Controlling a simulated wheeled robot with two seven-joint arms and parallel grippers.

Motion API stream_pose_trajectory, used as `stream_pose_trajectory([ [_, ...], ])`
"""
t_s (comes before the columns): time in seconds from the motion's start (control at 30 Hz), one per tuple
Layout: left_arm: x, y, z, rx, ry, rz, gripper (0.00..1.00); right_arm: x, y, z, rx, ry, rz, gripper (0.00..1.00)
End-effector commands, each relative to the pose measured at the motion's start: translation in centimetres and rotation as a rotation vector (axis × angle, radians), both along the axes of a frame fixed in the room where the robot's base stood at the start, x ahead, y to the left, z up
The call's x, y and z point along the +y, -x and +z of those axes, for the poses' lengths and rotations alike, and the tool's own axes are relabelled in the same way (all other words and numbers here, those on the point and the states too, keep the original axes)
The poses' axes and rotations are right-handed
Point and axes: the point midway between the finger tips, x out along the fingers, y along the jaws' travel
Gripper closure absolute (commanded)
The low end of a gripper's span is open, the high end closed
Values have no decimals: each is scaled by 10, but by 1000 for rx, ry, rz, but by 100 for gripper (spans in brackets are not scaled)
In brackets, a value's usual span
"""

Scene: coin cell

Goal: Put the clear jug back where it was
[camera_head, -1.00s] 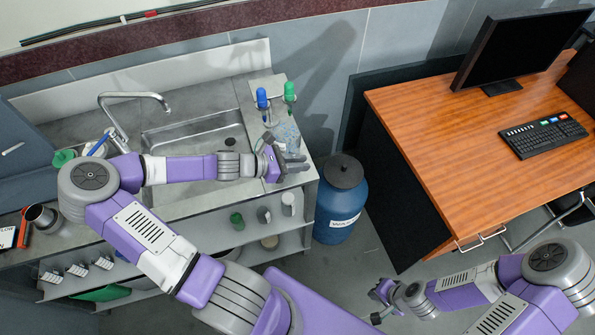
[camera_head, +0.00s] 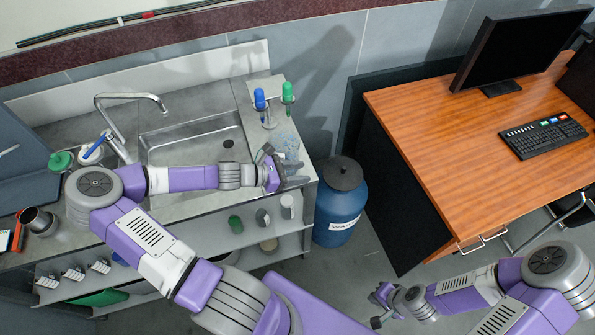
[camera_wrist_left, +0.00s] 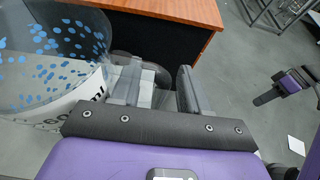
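The clear jug (camera_head: 286,143), with blue dots, stands upright on the counter strip right of the sink. In the left wrist view the jug (camera_wrist_left: 45,65) fills the upper left, with a white band and a volume marking. My left gripper (camera_head: 296,174) is at its near side, by the counter's right edge. In the wrist view the two fingers (camera_wrist_left: 160,88) are apart, just right of the jug. Whether part of a handle lies between them is unclear. My right gripper (camera_head: 378,306) is at the bottom, far from the jug; its finger gap is too small to judge.
A stand with blue and green-topped pieces (camera_head: 273,104) is just behind the jug. The sink (camera_head: 200,140) is to the left. A blue waste barrel (camera_head: 340,205) stands on the floor right of the counter, beside the wooden desk (camera_head: 470,130). Shelves below hold small containers.

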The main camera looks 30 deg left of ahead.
Motion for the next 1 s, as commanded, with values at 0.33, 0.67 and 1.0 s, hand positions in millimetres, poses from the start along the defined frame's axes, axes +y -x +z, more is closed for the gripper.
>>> stream_pose_trajectory([
  [0.33,16,17,12,3,-4,5,55,0,0,10,0,0,0,100],
  [0.67,57,65,39,3,-4,4,55,0,0,35,0,0,0,100],
  [1.0,73,85,48,0,0,1,55,0,0,41,0,0,0,100],
])
